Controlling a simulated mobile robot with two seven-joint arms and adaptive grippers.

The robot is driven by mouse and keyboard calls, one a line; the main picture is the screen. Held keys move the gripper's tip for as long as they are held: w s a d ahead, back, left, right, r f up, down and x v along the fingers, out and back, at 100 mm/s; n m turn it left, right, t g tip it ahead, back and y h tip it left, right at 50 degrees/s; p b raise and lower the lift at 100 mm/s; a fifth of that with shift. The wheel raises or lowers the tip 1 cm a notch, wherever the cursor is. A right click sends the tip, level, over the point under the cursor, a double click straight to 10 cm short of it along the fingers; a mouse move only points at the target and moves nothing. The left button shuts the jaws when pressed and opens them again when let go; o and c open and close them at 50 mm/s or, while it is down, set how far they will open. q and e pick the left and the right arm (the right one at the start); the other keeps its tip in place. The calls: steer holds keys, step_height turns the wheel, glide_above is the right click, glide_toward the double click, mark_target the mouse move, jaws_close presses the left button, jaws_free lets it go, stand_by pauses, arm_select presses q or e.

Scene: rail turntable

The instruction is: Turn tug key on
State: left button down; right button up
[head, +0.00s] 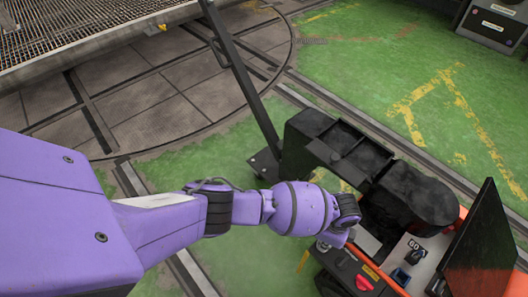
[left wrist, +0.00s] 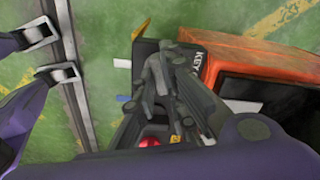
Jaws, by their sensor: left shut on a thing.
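The tug (head: 400,192) stands at the right in the head view, black and orange. A dark panel marked KEY (left wrist: 199,62) shows beside its orange body in the left wrist view. My left gripper (left wrist: 160,62) is over this panel, its dark fingers shut close to the KEY lettering. The fingers cover what they hold, which appears to be the tug key; its turn position cannot be seen. In the head view my purple left arm reaches to the near side of the tug, and its wrist largely hides the gripper. My right gripper is out of view.
A red button (head: 363,282) sits on the tug's near panel. A dark upright screen (head: 482,245) stands at the right. A dark post (head: 240,75) rises beyond my arm. Rails and the round turntable (head: 160,100) lie at the left. Green floor (head: 370,60) is open behind the tug.

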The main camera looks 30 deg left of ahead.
arm_select(q)
steer(key=shift+w+d+r+m, duration=0.1)
steer(key=shift+m, duration=1.8)
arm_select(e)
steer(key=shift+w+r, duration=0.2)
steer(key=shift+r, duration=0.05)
arm_select(q)
steer(key=c, duration=1.8)
jaws_free()
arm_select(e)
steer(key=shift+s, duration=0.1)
arm_select(q)
steer(key=shift+r, duration=0.2)
step_height(320, 180, up, 12)
steer(key=shift+f, duration=0.15)
